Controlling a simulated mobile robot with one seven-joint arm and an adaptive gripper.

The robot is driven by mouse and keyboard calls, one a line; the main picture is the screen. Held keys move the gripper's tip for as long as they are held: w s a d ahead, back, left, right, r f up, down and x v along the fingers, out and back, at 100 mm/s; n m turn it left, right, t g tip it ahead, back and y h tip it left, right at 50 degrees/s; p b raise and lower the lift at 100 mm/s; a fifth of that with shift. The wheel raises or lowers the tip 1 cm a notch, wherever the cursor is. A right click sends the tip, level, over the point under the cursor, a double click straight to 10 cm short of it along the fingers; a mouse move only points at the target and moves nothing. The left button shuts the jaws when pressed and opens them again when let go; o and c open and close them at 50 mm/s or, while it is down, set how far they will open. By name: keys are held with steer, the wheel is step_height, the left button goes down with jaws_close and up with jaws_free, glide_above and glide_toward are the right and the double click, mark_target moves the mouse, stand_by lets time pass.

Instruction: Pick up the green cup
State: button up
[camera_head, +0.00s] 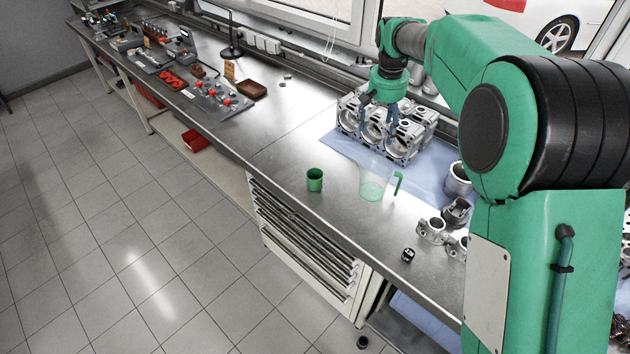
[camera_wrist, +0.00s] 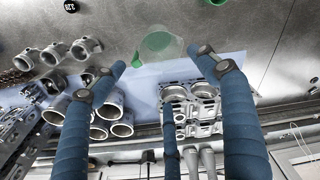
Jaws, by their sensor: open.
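The green cup (camera_head: 314,180) stands upright on the metal workbench (camera_head: 270,130) near its front edge, apart from my gripper. In the wrist view only part of the cup (camera_wrist: 216,2) shows, cut off at the top edge. A clear pitcher with a green handle (camera_head: 372,187) stands to the right of the cup; it also shows in the wrist view (camera_wrist: 158,45). My gripper (camera_head: 380,118) is over the engine block at the back of the bench. In the wrist view its blue fingers (camera_wrist: 160,58) are spread wide with nothing between them.
A metal engine block (camera_head: 402,142) sits on a blue cloth (camera_head: 345,147). Pistons (camera_head: 456,211) and a small black block (camera_head: 408,255) lie to the right. A brown tray (camera_head: 251,90) and a board with red knobs (camera_head: 218,102) lie farther left.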

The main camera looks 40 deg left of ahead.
steer(key=s+a+f+n+p, duration=0.1)
steer(key=s+a+f, duration=0.3)
steer(key=a+f, duration=0.4)
steer(key=s+a+f, duration=0.4)
steer(key=a+f, duration=0.4)
steer(key=a, duration=0.3)
steer(key=shift+s+a+f+n+g+h+p, duration=0.25)
steer(key=shift+a+f+n+g+h+p, duration=0.15)
steer(key=shift+f, duration=0.1)
glide_toward(315, 178)
steer(key=shift+s+d+f, duration=0.8)
steer(key=shift+s+d, duration=0.15)
steer(key=shift+s, duration=0.05)
steer(key=shift+w+d+f, duration=0.1)
steer(key=shift+d+f, duration=0.05)
steer(key=shift+f, duration=2.45)
